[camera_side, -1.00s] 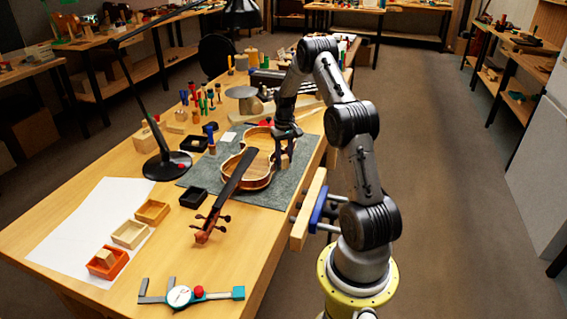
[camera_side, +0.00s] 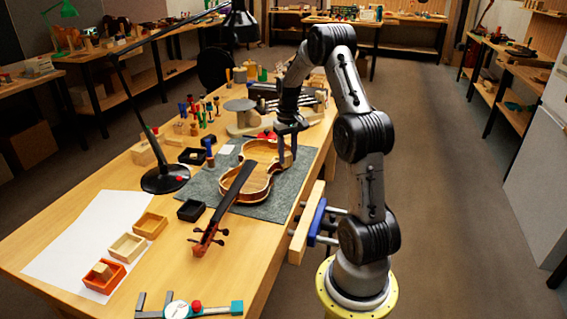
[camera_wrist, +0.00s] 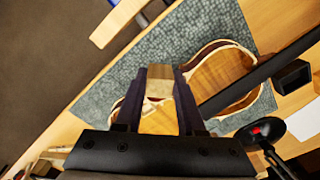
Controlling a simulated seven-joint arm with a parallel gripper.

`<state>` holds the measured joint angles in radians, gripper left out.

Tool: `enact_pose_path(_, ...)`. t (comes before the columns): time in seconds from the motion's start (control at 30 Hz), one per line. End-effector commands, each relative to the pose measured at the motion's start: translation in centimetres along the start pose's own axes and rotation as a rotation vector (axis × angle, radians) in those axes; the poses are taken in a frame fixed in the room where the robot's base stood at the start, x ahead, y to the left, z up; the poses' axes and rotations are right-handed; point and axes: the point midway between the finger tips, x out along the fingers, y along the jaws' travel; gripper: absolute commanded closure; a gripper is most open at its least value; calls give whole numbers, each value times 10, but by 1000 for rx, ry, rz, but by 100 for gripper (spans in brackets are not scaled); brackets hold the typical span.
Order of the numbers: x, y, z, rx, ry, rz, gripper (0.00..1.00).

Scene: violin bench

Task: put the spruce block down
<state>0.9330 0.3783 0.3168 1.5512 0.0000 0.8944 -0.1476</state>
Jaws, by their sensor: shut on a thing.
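My gripper (camera_side: 287,150) is over the right edge of the open violin body (camera_side: 262,172), fingers pointing down. In the wrist view my gripper (camera_wrist: 160,100) is shut on a small pale wooden block, the spruce block (camera_wrist: 160,73), held between the fingertips. In the side view the block (camera_side: 286,161) is small and partly hidden by the fingers. The violin lies on a grey-green mat (camera_side: 235,205) with its neck towards the front. I cannot tell whether the block touches anything below.
Three small trays stand on white paper at the front left; the red-orange tray (camera_side: 103,288) holds a small wooden block. Two black boxes, one of them here (camera_side: 191,210), and a black lamp (camera_side: 165,180) stand left of the violin. A blue clamp (camera_side: 316,222) sticks out at the right edge.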

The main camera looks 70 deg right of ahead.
Motion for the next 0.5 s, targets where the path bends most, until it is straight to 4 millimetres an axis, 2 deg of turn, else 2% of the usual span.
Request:
enact_pose_path(0.03, -7, -2, 13, 0, 1, 0, 100)
enact_pose_path(0.2, -21, -7, 47, 0, 2, 0, 100)
enact_pose_path(0.5, -36, -12, 82, 0, 0, 0, 100)
